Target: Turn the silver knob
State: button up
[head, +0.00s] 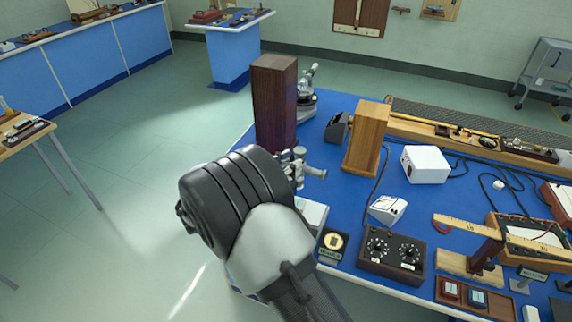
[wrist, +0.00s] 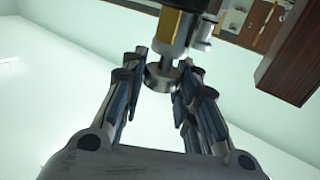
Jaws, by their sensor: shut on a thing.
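The silver knob (wrist: 162,77) is a short round metal disc on a stem in the middle of the wrist view. Above it is a dark and brass-coloured instrument body (wrist: 178,22). My gripper (wrist: 160,85) is shut on the knob, with one finger at each side of it. In the head view my arm's dark wrist covers the knob and most of the gripper. A silver instrument (head: 298,165) shows just past the wrist at the blue bench's left edge.
A tall dark wooden box (head: 274,105) stands close behind the wrist, with a microscope (head: 305,95) beside it. A wooden block (head: 366,140), a white box (head: 426,164) and a dark two-dial box (head: 391,258) stand to the right.

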jog(key=n+t+y+p, duration=0.1)
jog(key=n+t+y, duration=0.2)
jog(key=y, duration=0.1)
jog(key=shift+s+d+n+t+y, duration=0.1)
jog(key=shift+n+t+y, duration=0.2)
jog(key=shift+n+t, duration=0.1)
jog(key=n+t+y, duration=0.1)
jog(key=n+y, duration=0.1)
jog(key=y, duration=0.2)
jog(key=shift+f+n+t+b, duration=0.1)
jog(key=shift+n+t+b, duration=0.2)
jog(key=shift+n+t, duration=0.1)
jog(key=shift+n+t+y+b, duration=0.35)
jog(key=shift+n+y, duration=0.35)
jog(key=shift+y, duration=0.6)
jog(key=o, duration=1.1)
